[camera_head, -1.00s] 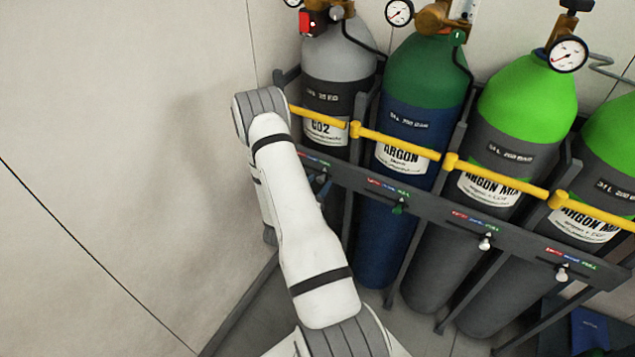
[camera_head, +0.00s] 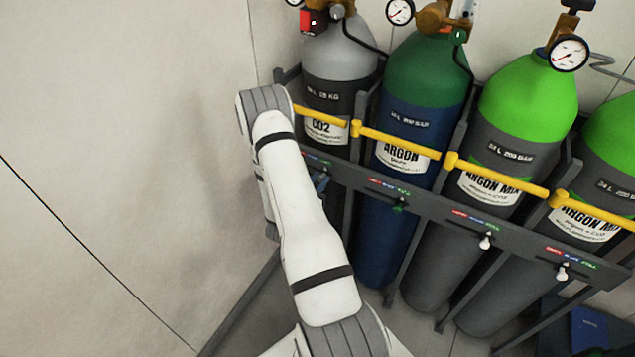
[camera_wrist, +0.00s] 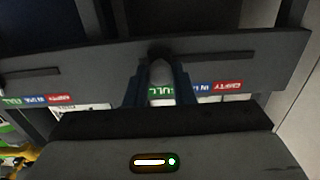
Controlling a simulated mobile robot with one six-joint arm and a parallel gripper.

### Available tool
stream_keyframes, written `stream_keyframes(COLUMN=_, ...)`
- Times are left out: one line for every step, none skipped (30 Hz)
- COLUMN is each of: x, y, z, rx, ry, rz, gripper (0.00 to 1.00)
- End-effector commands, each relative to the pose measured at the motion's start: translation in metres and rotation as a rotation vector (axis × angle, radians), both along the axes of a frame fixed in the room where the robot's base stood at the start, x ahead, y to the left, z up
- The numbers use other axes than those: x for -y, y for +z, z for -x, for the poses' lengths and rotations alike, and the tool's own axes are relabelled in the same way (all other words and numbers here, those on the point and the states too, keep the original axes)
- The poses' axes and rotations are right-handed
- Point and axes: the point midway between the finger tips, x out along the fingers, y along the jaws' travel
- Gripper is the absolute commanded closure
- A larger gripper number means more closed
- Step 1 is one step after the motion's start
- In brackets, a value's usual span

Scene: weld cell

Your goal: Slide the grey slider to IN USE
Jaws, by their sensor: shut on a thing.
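The grey slider (camera_wrist: 160,74) shows in the wrist view, its rounded light-grey knob standing between the two blue-grey fingers of my gripper (camera_wrist: 160,88). The gripper is shut on it. The knob is at the green FULL part of the label strip (camera_wrist: 155,92), which the fingers partly cover. The blue IN USE mark (camera_wrist: 200,88) and red EMPTY mark (camera_wrist: 228,85) lie to its right in this upside-down view. In the head view my gripper (camera_head: 322,182) shows only as a small dark-blue piece by the rail below the grey CO2 cylinder (camera_head: 339,60); my arm hides much there.
The dark rail (camera_head: 430,206) carries a green slider (camera_head: 399,205) and two white sliders (camera_head: 485,242) (camera_head: 562,273). A yellow bar (camera_head: 400,143) crosses the cylinders above. A pale wall (camera_head: 120,120) stands on the left, with open room before it.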

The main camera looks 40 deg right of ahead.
Motion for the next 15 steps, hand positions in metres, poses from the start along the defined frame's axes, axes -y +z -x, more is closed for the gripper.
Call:
stream_keyframes(x=0.001, y=0.000, z=0.001, rx=-0.001, ry=-0.004, rz=-0.001, gripper=1.00)
stream_keyframes(x=0.001, y=0.000, z=0.001, rx=-0.001, ry=-0.004, rz=-0.001, gripper=1.00)
stream_keyframes(x=0.001, y=0.000, z=0.002, rx=-0.002, ry=-0.004, rz=0.000, gripper=1.00)
stream_keyframes(x=0.001, y=0.000, z=0.002, rx=-0.002, ry=-0.004, rz=0.000, gripper=1.00)
stream_keyframes(x=0.001, y=0.000, z=0.002, rx=-0.002, ry=-0.004, rz=0.000, gripper=1.00)
stream_keyframes(x=0.001, y=0.000, z=0.001, rx=-0.002, ry=-0.004, rz=0.000, gripper=1.00)
stream_keyframes(x=0.000, y=-0.001, z=0.000, rx=-0.001, ry=-0.004, rz=-0.001, gripper=1.00)
stream_keyframes(x=0.000, y=-0.001, z=-0.001, rx=-0.001, ry=-0.004, rz=0.000, gripper=1.00)
stream_keyframes(x=-0.002, y=-0.002, z=-0.005, rx=-0.001, ry=-0.003, rz=0.000, gripper=1.00)
stream_keyframes(x=-0.003, y=-0.003, z=-0.009, rx=-0.001, ry=-0.002, rz=0.001, gripper=1.00)
stream_keyframes(x=-0.005, y=-0.003, z=-0.013, rx=0.001, ry=-0.001, rz=0.003, gripper=1.00)
stream_keyframes(x=-0.007, y=-0.003, z=-0.020, rx=0.003, ry=-0.001, rz=0.003, gripper=1.00)
stream_keyframes(x=-0.009, y=-0.004, z=-0.025, rx=0.003, ry=0.000, rz=0.003, gripper=1.00)
stream_keyframes(x=-0.012, y=-0.004, z=-0.030, rx=0.003, ry=0.001, rz=0.003, gripper=1.00)
stream_keyframes(x=-0.014, y=-0.003, z=-0.036, rx=0.004, ry=0.001, rz=0.003, gripper=1.00)
